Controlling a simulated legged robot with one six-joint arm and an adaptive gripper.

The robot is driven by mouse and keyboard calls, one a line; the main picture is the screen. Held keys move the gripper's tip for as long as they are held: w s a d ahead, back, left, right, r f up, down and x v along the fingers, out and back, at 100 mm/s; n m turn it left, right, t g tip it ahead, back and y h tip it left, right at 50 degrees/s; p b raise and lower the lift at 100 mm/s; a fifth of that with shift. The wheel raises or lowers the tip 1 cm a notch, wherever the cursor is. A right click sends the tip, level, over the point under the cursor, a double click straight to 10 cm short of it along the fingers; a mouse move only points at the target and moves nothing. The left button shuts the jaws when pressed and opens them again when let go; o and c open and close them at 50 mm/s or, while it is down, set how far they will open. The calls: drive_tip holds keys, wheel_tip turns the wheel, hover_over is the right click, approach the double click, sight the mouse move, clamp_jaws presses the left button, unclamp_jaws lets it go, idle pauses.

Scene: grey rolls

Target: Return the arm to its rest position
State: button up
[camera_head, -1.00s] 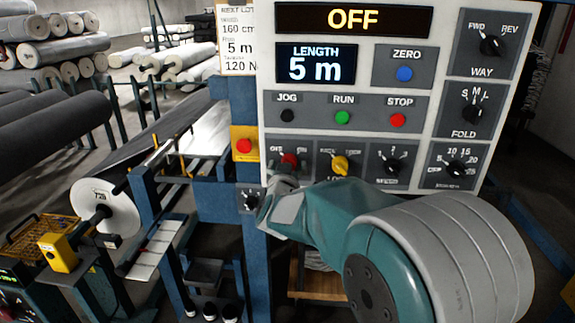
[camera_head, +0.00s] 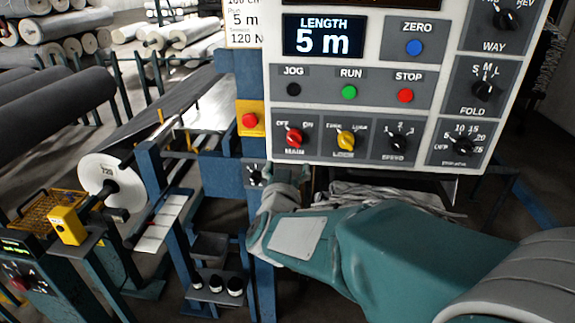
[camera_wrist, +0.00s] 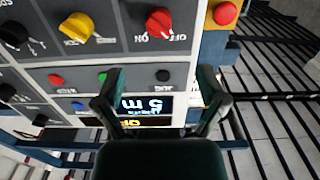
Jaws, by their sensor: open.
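My gripper (camera_wrist: 158,88) is open and empty in the wrist view, its two dark fingers spread apart in front of the control panel. The wrist view shows the panel upside down, with the length display (camera_wrist: 145,105) partly between the fingers. In the head view my teal arm (camera_head: 390,250) reaches in from the lower right, with its wrist end below the white control panel (camera_head: 384,62). The fingers cannot be made out there. The red main knob (camera_head: 294,138) is uncovered, and its pointer appears turned towards OFF.
A red button on a yellow box (camera_head: 250,119) and a small dark switch (camera_head: 255,177) are on the blue post beside the panel. A white-ended roll (camera_head: 110,181) and a yellow box (camera_head: 67,224) stand at left. Grey rolls (camera_head: 60,107) lie behind.

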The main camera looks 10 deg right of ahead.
drive_tip(key=s+d+f+n+g+y, duration=0.1)
drive_tip(key=s+g, duration=0.4)
drive_tip(key=s, duration=0.7)
drive_tip(key=s+d+f+n+g+y, duration=0.2)
drive_tip(key=s+d+f+g+y, duration=0.1)
drive_tip(key=s, duration=1)
wheel_tip(320, 180, down, 2)
drive_tip(key=g+y, duration=0.1)
drive_tip(key=g, duration=0.2)
drive_tip(key=shift+s+f+g+y, duration=0.15)
drive_tip(key=shift+s+g+y, duration=0.05)
drive_tip(key=shift+g+y, duration=0.1)
